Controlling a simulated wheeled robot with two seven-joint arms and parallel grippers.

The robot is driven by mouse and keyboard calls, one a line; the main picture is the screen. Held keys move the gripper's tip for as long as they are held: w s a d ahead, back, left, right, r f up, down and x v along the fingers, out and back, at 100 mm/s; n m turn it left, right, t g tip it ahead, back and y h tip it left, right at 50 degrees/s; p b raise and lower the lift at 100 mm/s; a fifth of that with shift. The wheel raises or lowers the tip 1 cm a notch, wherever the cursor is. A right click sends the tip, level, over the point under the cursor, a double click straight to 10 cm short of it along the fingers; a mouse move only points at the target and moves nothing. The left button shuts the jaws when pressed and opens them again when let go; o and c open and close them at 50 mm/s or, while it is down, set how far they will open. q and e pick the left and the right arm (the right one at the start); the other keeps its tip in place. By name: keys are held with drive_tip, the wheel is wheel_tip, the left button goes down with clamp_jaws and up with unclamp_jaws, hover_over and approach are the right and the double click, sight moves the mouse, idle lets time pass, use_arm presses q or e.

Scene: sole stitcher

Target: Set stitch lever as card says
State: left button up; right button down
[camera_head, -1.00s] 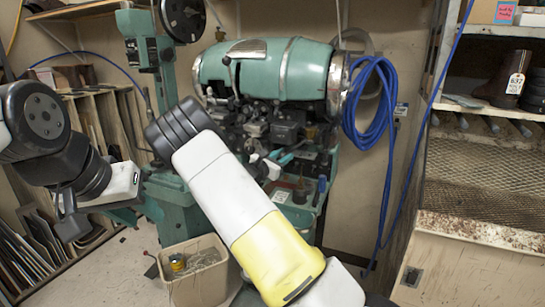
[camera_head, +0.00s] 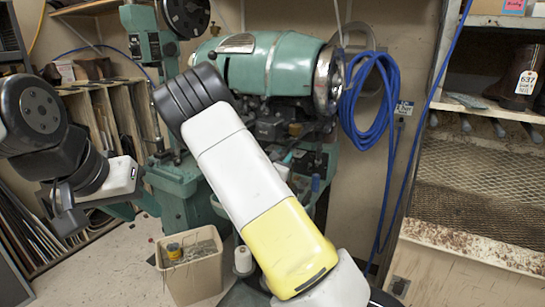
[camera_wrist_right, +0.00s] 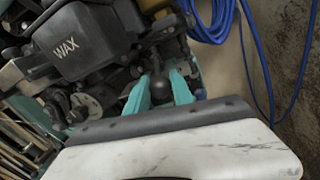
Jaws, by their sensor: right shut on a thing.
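The sole stitcher (camera_head: 275,68) is a green machine with a rounded drum, standing against the wall. In the right wrist view, my right gripper (camera_wrist_right: 161,80) has its teal fingers closed around a dark lever with a round black knob (camera_wrist_right: 158,90), beside a black box marked WAX (camera_wrist_right: 72,45). In the head view, my right forearm hides much of the machine's front and the held lever. My left gripper (camera_head: 98,203) is at the left, away from the lever; its jaw state is unclear. A pink card (camera_head: 537,4) is cut off at the top right; its writing is unreadable.
A boot with a white tag reading 637 (camera_head: 526,82) stands on the right shelf. Blue hose coils (camera_head: 368,100) hang beside the machine. A bin (camera_head: 190,268) and white spool (camera_head: 243,261) are below it. Wooden racks (camera_head: 110,120) stand behind my left arm.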

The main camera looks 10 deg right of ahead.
drive_tip(key=c, duration=1.1)
unclamp_jaws()
drive_tip(key=v, duration=0.7)
drive_tip(key=shift+s+a, duration=0.25)
drive_tip(key=shift+s, duration=0.05)
